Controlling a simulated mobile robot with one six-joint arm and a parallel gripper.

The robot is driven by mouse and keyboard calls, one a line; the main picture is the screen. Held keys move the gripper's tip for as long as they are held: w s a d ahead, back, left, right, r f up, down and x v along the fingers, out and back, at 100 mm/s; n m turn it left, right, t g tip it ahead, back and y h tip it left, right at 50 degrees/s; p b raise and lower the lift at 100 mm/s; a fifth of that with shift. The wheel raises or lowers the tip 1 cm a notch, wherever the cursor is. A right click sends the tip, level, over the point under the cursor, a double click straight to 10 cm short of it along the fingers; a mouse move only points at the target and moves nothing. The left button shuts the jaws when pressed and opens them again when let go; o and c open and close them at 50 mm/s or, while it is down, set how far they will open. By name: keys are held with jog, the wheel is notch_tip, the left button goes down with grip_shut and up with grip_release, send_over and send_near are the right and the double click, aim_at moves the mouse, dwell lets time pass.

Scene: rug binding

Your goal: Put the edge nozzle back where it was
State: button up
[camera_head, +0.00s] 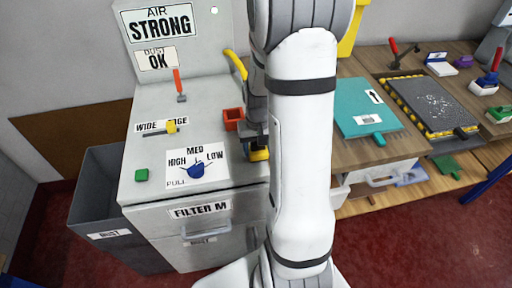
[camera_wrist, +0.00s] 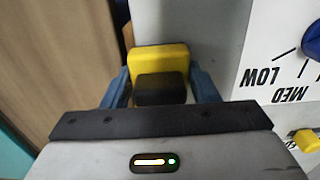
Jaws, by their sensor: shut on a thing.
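My gripper (camera_wrist: 160,84) is shut on a yellow and black block, which I take to be the edge nozzle (camera_wrist: 160,58). Its blue fingers stand on either side of the block in the wrist view. In the head view the nozzle's yellow part (camera_head: 259,155) shows below my gripper (camera_head: 255,142), at the right edge of the grey machine top (camera_head: 150,186). Whether it touches the machine cannot be told. A red-orange open square holder (camera_head: 233,119) sits on the machine top just up and left of my gripper. My arm hides part of this area.
The machine top carries a blue knob (camera_head: 196,170), a yellow slider (camera_head: 171,126), a green button (camera_head: 142,175) and a red-handled lever (camera_head: 179,86). A yellow curved piece (camera_head: 236,65) rises behind the holder. A wooden bench (camera_head: 352,153) with a teal board (camera_head: 366,106) stands right of my arm.

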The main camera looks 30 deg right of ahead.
jog(key=shift+s, duration=0.1)
jog(key=shift+f, duration=0.2)
jog(key=o, duration=1)
jog(key=shift+o, duration=0.2)
